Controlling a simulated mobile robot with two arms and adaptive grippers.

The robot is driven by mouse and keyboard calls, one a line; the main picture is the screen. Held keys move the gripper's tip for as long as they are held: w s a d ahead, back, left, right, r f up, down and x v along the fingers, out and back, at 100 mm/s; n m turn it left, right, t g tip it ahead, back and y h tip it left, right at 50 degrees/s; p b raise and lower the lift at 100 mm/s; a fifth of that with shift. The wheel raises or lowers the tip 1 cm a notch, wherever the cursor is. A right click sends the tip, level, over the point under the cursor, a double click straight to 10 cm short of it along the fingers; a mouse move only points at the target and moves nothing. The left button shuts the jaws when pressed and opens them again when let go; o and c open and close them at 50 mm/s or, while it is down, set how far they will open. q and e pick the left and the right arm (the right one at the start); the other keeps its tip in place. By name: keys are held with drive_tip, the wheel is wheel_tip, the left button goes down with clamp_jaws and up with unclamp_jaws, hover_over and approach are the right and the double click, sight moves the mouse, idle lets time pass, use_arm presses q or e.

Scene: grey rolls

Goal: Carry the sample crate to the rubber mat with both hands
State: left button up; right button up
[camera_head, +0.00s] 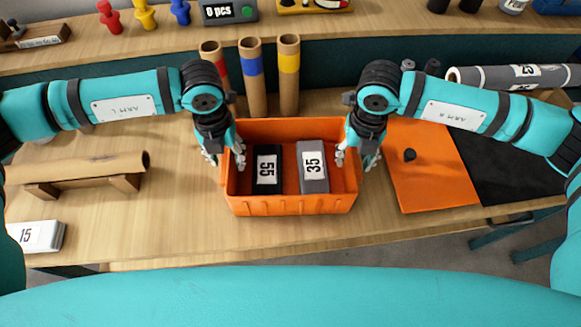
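The orange sample crate (292,206) stands on the wooden table in the middle of the camera_head view. In it lie a black block marked 55 (267,180) and a grey block marked 35 (312,187). My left gripper (225,158) is at the crate's left wall, its fingers spread on either side of the rim. My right gripper (356,159) is at the right wall in the same way. Both look open; contact with the walls is unclear. The black rubber mat (505,165) lies at the right, partly hidden by my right arm.
Three cardboard tubes (252,80) stand behind the crate. A tube on a wooden rack (90,165) and a block marked 15 (36,237) are at the left.

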use_arm(q)
clamp_jaws()
use_arm(e)
clamp_jaws()
use_arm(q)
drive_tip(key=shift+r, duration=0.1)
use_arm(e)
drive_tip(key=shift+r, duration=0.15)
